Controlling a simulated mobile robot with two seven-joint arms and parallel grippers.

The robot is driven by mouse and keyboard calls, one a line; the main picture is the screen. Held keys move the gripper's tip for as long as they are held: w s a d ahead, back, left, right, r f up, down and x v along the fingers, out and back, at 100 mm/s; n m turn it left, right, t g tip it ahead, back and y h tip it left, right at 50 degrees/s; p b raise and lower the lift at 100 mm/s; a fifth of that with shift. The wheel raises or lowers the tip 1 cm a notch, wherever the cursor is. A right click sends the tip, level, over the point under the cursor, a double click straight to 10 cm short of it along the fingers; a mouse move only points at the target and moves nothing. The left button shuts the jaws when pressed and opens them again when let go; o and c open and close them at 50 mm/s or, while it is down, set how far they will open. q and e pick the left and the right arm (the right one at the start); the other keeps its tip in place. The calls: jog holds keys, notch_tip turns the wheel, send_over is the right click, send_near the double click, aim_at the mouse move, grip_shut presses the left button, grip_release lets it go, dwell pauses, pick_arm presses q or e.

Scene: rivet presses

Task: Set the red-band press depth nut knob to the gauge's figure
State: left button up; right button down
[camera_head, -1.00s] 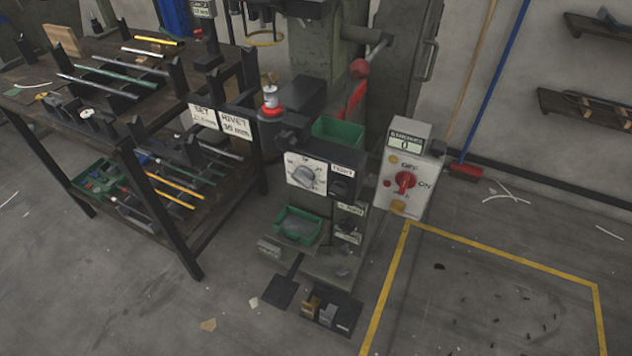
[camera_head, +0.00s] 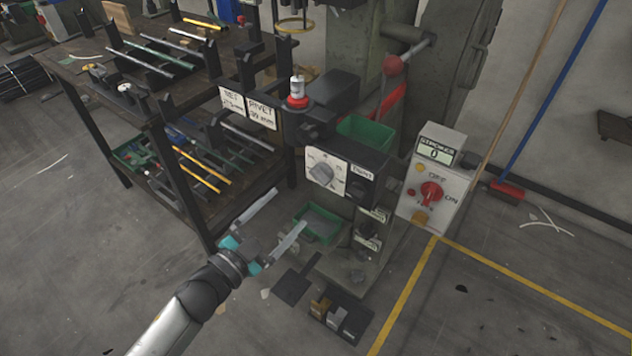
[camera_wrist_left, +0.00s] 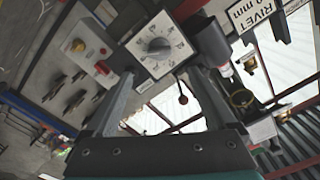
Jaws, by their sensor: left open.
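The press with a red band (camera_head: 298,103) under a white and silver cap stands in the middle of the head view. On its front a grey round knob (camera_head: 321,173) sits on a white dial plate with figures, too small to read surely. In the left wrist view the dark knob (camera_wrist_left: 158,46) and its dial show ahead, beyond the fingertips. My left gripper (camera_head: 290,208) is open and empty, below and left of the dial, apart from it. Its two fingers also show in the wrist view (camera_wrist_left: 160,78). My right gripper is not in view.
White signs reading SET (camera_head: 232,101) and RIVET (camera_head: 262,112) hang left of the press. A grey box (camera_head: 437,180) with a STROKES display showing 0 and a red switch stands right. A green bin (camera_head: 320,224) lies below the dial. A rack table (camera_head: 75,128) with rods fills the left.

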aim_at(317, 179)
pick_arm(q)
jog(key=b+x, duration=0.2)
jog(key=x, duration=0.7)
jog(key=shift+w+d, duration=0.1)
jog(key=shift+w, duration=0.05)
jog(key=shift+b+x, duration=0.35)
jog(key=shift+x, duration=0.5)
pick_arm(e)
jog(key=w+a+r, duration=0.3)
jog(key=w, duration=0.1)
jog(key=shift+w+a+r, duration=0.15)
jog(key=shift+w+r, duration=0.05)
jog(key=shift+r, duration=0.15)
pick_arm(q)
jog(key=c, duration=1.4)
